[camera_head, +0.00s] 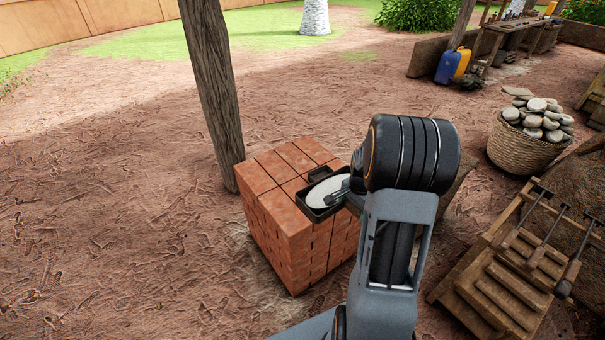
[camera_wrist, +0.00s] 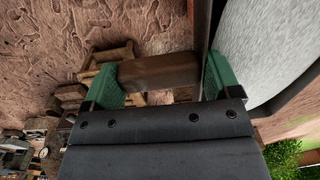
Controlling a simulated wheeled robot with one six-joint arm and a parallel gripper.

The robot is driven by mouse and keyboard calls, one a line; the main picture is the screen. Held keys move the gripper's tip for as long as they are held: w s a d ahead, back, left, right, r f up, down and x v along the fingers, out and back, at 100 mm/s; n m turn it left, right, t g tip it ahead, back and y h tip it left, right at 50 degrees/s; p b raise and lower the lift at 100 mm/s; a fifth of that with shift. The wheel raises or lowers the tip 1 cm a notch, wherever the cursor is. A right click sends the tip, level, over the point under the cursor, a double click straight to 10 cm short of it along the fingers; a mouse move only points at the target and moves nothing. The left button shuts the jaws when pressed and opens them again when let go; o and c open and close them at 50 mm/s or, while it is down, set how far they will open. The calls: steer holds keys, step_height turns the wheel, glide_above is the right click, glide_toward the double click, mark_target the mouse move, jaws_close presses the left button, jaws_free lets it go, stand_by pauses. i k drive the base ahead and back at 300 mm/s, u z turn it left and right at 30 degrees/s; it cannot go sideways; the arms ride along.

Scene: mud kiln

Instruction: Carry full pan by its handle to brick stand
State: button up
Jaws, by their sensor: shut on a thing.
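The dark pan (camera_head: 316,212), filled with pale grey-white material (camera_head: 327,189), is at the right part of the top of the brick stand (camera_head: 287,232). I cannot tell whether it touches the bricks or hangs just above them. My gripper (camera_head: 347,188) is beside the pan's right side, mostly hidden by my arm. In the wrist view, the green fingers of my gripper (camera_wrist: 160,82) are shut on the brown pan handle (camera_wrist: 158,70). The pale fill (camera_wrist: 262,45) shows large at the right there.
A wooden post (camera_head: 212,90) stands close behind the stand at the left. A basket (camera_head: 525,150) of pale stones and a stepped wooden rack (camera_head: 505,285) with dark long-handled tools are at the right. A workbench (camera_head: 520,30) is at the back right. Bare ground lies open at left.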

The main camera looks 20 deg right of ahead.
mark_target(282, 183)
steer(key=i, duration=0.9)
steer(key=u, duration=0.05)
